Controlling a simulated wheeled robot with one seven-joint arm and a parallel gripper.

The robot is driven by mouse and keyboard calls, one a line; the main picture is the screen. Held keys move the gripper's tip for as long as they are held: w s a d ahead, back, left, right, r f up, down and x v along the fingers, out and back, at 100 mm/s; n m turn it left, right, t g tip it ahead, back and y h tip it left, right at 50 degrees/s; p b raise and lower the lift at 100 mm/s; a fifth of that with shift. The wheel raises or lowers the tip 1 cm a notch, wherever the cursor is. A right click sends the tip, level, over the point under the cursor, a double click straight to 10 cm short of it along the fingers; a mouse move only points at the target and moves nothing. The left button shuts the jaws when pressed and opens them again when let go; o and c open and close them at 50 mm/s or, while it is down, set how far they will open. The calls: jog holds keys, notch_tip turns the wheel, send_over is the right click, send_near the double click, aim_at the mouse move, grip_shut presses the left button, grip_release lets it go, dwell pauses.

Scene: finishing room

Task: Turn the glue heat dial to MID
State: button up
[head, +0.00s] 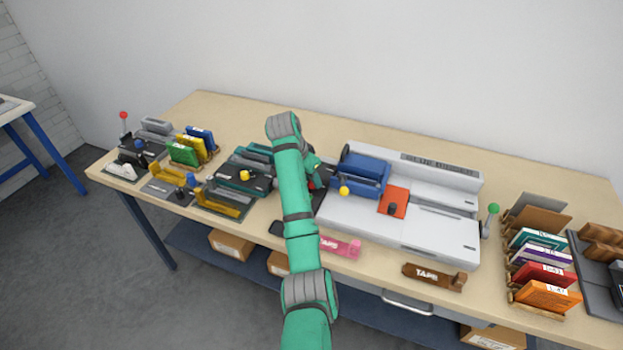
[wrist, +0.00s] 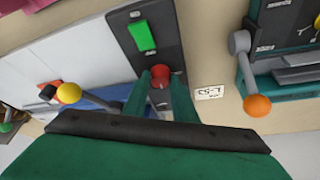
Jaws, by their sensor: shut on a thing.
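The glue binder (head: 420,225) is a large white machine with a blue clamp (head: 368,175) and an orange-red plate. The red glue heat dial (wrist: 161,71) is on the dark control panel (wrist: 168,46) at the machine's left end. My gripper (wrist: 161,84) is shut on the dial, one green finger at each side of it. The dial's pointer and the MID mark cannot be made out. In the head view my arm hides most of the panel and dial.
A green rocker switch (wrist: 142,36) is on the same panel. A yellow-knobbed lever (wrist: 69,93) and an orange-knobbed lever (wrist: 257,105) flank the gripper. A pink tape dispenser (head: 341,246) and a brown one (head: 434,277) lie at the table's front.

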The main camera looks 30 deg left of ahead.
dwell(0.5)
jog(key=o, duration=1)
jog(key=shift+r, duration=0.1)
jog(key=v, duration=0.5)
jog(key=shift+s+a+r, duration=0.1)
jog(key=shift+a+r, duration=0.1)
jog(key=shift+r, duration=0.15)
jog(key=shift+v, duration=2.45)
jog(key=shift+d, duration=0.15)
